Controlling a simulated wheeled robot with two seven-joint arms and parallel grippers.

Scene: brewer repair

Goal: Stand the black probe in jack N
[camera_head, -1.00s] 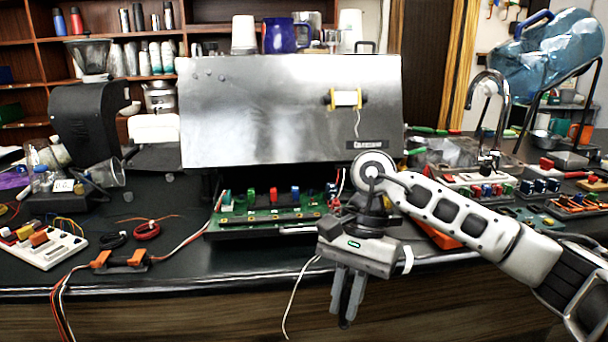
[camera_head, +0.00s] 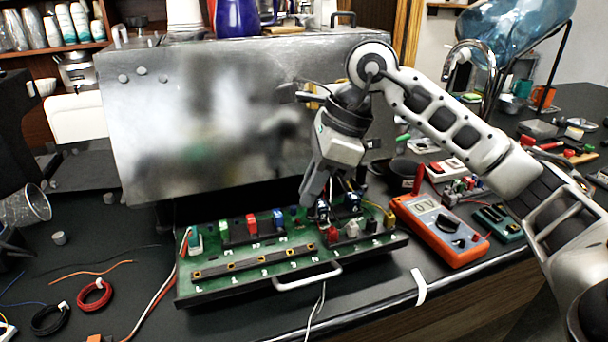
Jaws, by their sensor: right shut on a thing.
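My right gripper (camera_head: 314,200) reaches down over the right half of the green circuit board (camera_head: 220,287), its fingers closed. A small dark piece, which looks like the black probe (camera_head: 323,209), shows at the fingertips, mostly hidden by them. I cannot tell whether its tip touches the board. A row of brass jacks on a grey strip (camera_head: 255,262) runs along the board's front left, with small white letters beside it; I cannot make out for sure which is N. The orange multimeter (camera_head: 440,228) lies right of the board and reads about 0 V. My left gripper is not in view.
A steel brewer panel (camera_head: 190,130) stands behind the board. Red, blue and white connectors rise from the board near my gripper. A silver handle (camera_head: 307,278) sits at its front edge. Red (camera_head: 95,295) and black (camera_head: 48,319) wire coils lie at left.

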